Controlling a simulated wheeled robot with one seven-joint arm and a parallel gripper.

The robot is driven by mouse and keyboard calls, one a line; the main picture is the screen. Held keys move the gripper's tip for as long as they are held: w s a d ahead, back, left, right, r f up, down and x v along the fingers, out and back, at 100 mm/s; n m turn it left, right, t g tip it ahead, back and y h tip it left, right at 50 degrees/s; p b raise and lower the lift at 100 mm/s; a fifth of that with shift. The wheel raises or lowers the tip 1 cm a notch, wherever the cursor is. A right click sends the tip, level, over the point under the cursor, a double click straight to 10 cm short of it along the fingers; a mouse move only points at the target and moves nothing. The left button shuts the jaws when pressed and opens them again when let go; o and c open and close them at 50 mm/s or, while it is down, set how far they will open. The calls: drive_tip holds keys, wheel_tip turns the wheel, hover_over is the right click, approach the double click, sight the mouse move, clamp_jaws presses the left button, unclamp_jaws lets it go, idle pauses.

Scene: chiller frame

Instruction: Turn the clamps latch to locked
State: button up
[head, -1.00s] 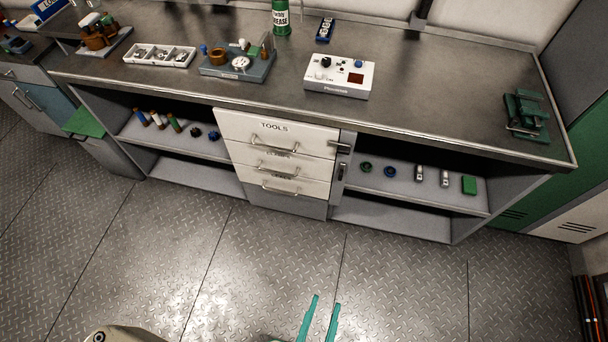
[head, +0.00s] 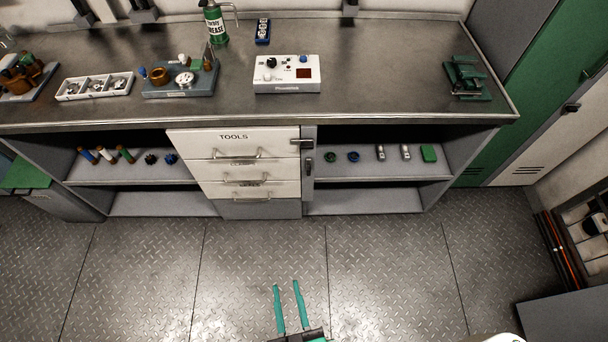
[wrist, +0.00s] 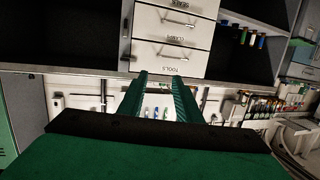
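The drawer stack under the bench has a TOOLS drawer (head: 205,145) on top and the clamps drawer (head: 222,172) below it; both look shut. Two dark latches sit on the grey post to the right of the drawers. The upper latch (head: 301,142) lies sideways, towards the TOOLS drawer. The lower latch (head: 309,166), beside the clamps drawer, hangs upright. My gripper (head: 286,285) is open and empty, over the floor in front of the drawers and apart from them. In the wrist view the drawers appear upside down, with the clamps drawer (wrist: 163,32) beyond my fingers (wrist: 159,76).
The bench top (head: 350,75) carries a white box with knobs (head: 287,75), a grease can (head: 215,25) and a green clamp-like fixture (head: 466,78). Open shelves with small parts flank the drawers. The floor (head: 260,240) before the bench is clear. A grey surface (head: 570,315) is at lower right.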

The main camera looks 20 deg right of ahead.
drive_tip(key=w+d+f+m+h, duration=0.1)
drive_tip(key=w+d+f, duration=0.2)
drive_tip(key=w+f, duration=0.3)
drive_tip(key=w+d+f+m+h, duration=0.1)
drive_tip(key=w+d+f, duration=0.1)
drive_tip(key=w+f, duration=0.45)
drive_tip(key=t+h, duration=0.2)
approach(309, 173)
drive_tip(key=x, duration=0.9)
drive_tip(key=shift+w, duration=0.15)
clamp_jaws()
